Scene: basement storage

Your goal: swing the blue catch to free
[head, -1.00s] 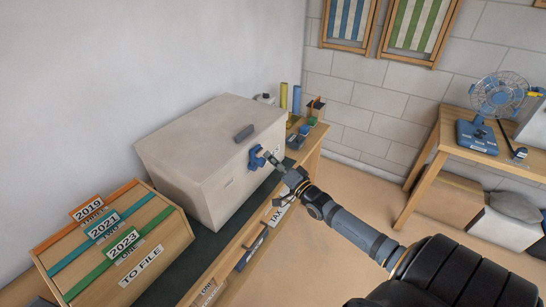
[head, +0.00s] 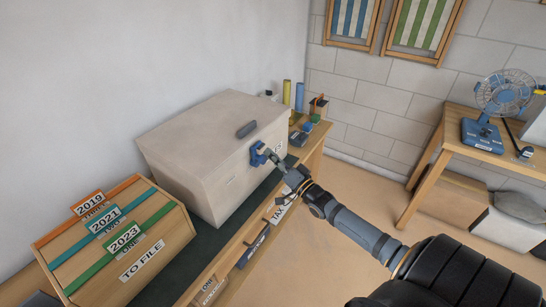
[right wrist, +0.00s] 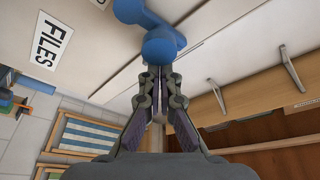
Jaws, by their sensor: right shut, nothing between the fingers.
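A pale lidded box (head: 205,180) stands on the shelf unit against the wall, lid down. The blue catch (head: 258,155) is on its front face, near the lid seam. In the right wrist view, the catch (right wrist: 160,45) shows as a rounded blue knob on a blue arm. My right gripper (head: 280,164) is just in front of the catch, fingers pointing at it. Its fingers (right wrist: 157,72) are shut and empty, with the tips right at the knob; I cannot tell whether they touch. A "FILES" label (right wrist: 52,40) is beside the catch. My left gripper is out of view.
A wooden file box (head: 120,240) with coloured dividers stands left of the pale box. Blue and yellow cylinders (head: 299,97) and small items stand behind it on the unit. A table with a blue fan (head: 484,130) is at the right. The floor between is clear.

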